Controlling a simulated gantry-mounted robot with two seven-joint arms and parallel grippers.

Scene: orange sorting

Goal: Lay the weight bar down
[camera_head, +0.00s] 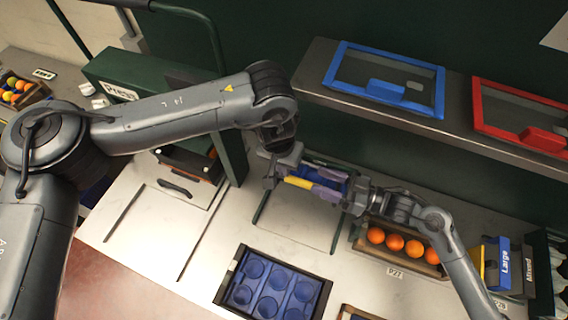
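My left gripper (283,170) is at the middle of the head view, under the bent wrist of my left arm. My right gripper (328,184) reaches in from the right and meets it closely. A short yellow bar (298,182), which looks like the weight bar, shows between the two grippers. Blue and purple parts lie beside it, and I cannot tell which belong to the bar and which to the fingers. The fingers overlap here, so their grip on the bar is unclear. The bar appears raised above the counter (225,235).
A blue tray with round cups (238,290) lies at the front. A wooden crate of oranges (371,251) stands right of the grippers. Blue (440,95) and red (477,105) frames lie on the back shelf. A green "Press" post (232,150) stands left. Bare counter lies between.

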